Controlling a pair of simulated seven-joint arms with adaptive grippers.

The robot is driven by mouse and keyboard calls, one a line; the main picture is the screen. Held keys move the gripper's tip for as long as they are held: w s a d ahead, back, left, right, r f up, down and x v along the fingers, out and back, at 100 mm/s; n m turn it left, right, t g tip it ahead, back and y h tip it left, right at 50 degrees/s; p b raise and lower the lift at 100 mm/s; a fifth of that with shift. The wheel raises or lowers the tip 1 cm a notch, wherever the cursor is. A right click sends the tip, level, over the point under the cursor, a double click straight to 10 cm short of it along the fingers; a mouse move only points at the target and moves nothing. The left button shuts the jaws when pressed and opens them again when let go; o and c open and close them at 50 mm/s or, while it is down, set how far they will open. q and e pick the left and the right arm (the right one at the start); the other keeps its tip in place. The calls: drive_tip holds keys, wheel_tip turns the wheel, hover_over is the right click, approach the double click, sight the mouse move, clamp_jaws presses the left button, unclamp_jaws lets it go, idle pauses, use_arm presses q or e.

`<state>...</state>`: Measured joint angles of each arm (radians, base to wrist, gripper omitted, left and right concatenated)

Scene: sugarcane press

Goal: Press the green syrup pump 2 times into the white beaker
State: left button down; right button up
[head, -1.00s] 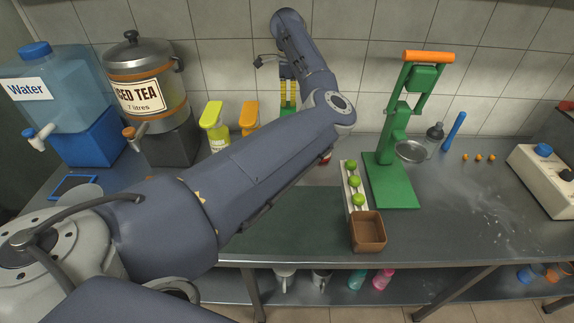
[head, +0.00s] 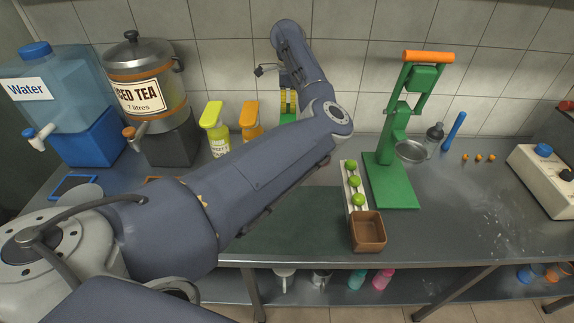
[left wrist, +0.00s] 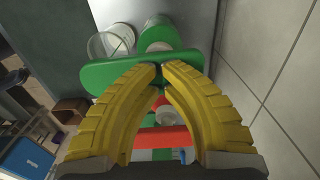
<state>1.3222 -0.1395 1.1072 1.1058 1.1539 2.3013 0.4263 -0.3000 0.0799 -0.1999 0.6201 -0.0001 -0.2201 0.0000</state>
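The green syrup pump's long flat head (left wrist: 100,76) lies right under my left gripper in the left wrist view. A bit of green also shows below the fingers in the head view (head: 288,117). My left gripper (left wrist: 159,68) has its yellow fingers brought together at the tips, with nothing seen between them. The tips are over the pump head; whether they touch it I cannot tell. A pale, see-through round vessel, probably the white beaker (left wrist: 110,42), stands beside the pump head's far edge. My left forearm hides most of this area in the head view. My right gripper is not in view.
A yellow pump bottle (head: 215,128) and an orange one (head: 250,120) stand left of my gripper. A red pump head (left wrist: 165,138) is close by in the wrist view. The green press (head: 393,150) and limes (head: 355,181) are to the right. The wall is close behind.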

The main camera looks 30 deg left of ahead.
use_arm(q)
drive_tip(key=shift+f, duration=1.1)
drive_tip(key=shift+r, duration=3.15)
drive_tip(key=shift+r, duration=0.1)
drive_tip(key=shift+r, duration=2.9)
